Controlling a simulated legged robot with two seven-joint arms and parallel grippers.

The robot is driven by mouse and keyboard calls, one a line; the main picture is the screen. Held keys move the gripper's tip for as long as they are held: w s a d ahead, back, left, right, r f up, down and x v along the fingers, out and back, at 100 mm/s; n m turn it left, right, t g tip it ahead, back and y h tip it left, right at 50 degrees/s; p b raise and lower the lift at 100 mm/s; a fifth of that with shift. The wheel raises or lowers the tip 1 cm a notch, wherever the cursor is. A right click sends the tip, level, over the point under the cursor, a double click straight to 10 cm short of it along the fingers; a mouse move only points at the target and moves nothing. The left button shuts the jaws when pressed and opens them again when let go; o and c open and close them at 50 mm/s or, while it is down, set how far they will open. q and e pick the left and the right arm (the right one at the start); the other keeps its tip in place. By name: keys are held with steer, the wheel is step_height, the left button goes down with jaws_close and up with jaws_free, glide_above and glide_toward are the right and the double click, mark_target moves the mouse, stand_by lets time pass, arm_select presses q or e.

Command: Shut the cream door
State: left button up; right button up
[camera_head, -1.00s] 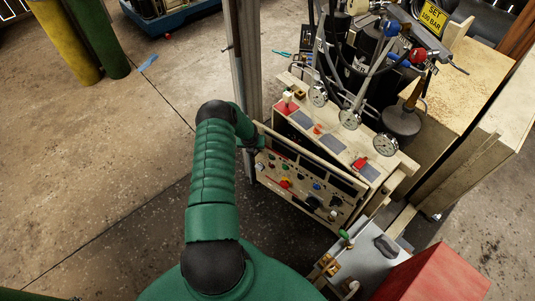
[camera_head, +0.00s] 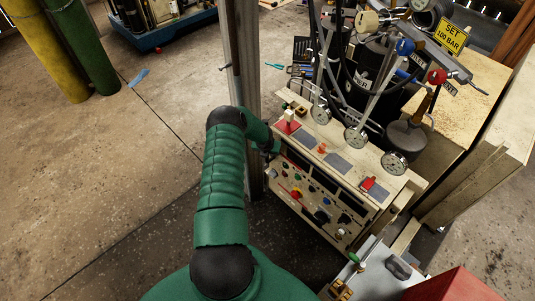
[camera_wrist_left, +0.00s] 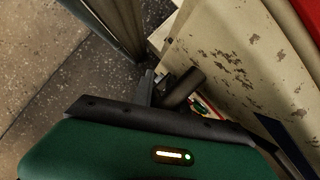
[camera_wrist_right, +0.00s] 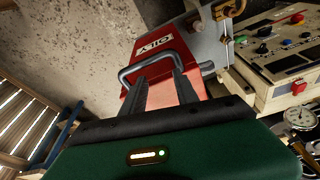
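The cream door (camera_head: 312,198) is the panel with knobs and buttons on the front of the cream console. In the head view it sits nearly flush with the console; whether it is fully shut I cannot tell. My left gripper (camera_head: 272,147) is at the door's upper left corner, mostly hidden by my arm. In the left wrist view its fingers (camera_wrist_left: 155,85) are beside a dark cylinder next to the chipped cream surface; their spacing is unclear. My right gripper (camera_wrist_right: 158,90) has its fingers apart, in front of a red box marked OILY, away from the door.
A grey metal post (camera_head: 240,75) stands just left of the console. Gauges (camera_head: 355,137) and hoses rise behind its top. The red box (camera_wrist_right: 165,60) with a grey handle is at the lower right of the head view. Open concrete floor (camera_head: 130,170) lies left.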

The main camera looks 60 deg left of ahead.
arm_select(q)
steer(key=shift+o, duration=0.3)
steer(key=shift+w+r, duration=0.15)
steer(key=shift+w, duration=0.1)
steer(key=shift+r, duration=0.1)
